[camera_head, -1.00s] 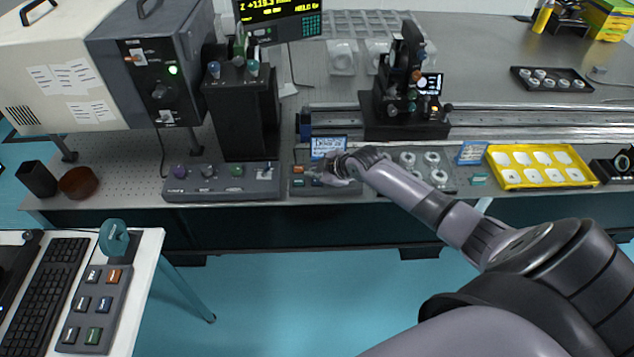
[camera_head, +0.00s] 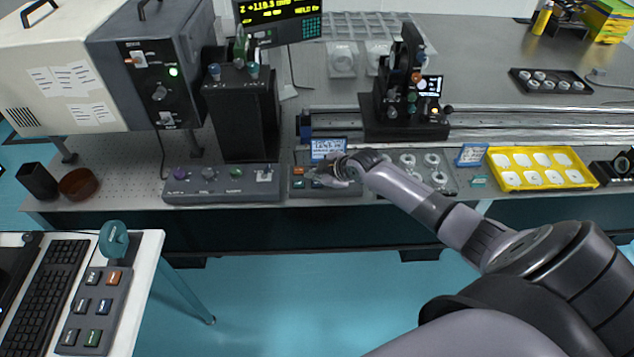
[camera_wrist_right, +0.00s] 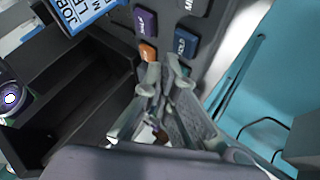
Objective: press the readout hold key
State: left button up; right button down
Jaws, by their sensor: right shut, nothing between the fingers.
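A small grey key box (camera_head: 350,187) stands at the bench's front edge, with my right gripper (camera_head: 318,179) over it. In the right wrist view its panel carries a purple key (camera_wrist_right: 145,21), an orange key (camera_wrist_right: 148,50), a blue key (camera_wrist_right: 185,42) and a dark key at the top edge. Their labels are too small to read surely. My right gripper (camera_wrist_right: 168,70) is shut and empty, its tips close to the orange and blue keys; contact cannot be told. The readout (camera_head: 278,14) shows yellow digits at the top. My left gripper is not in view.
A blue-and-white sign (camera_head: 328,148) stands behind the key box. A longer control box (camera_head: 222,190) is to its left. A tray of round parts (camera_head: 410,160) is to its right, then a yellow tray (camera_head: 540,186). A dark open bin (camera_wrist_right: 75,95) shows in the wrist view.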

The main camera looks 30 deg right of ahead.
aim_at(316, 184)
jog(key=shift+f+b, duration=0.3)
jog(key=shift+f, duration=0.15)
jog(key=shift+f+b, duration=0.35)
jog(key=shift+f, duration=0.1)
dwell(0.7)
jog(key=shift+r, duration=0.15)
jog(key=shift+r+p, duration=0.75)
jog(key=shift+p, duration=0.05)
notch_tip(316, 184, up, 5)
jog(key=p, duration=0.4)
dwell(0.4)
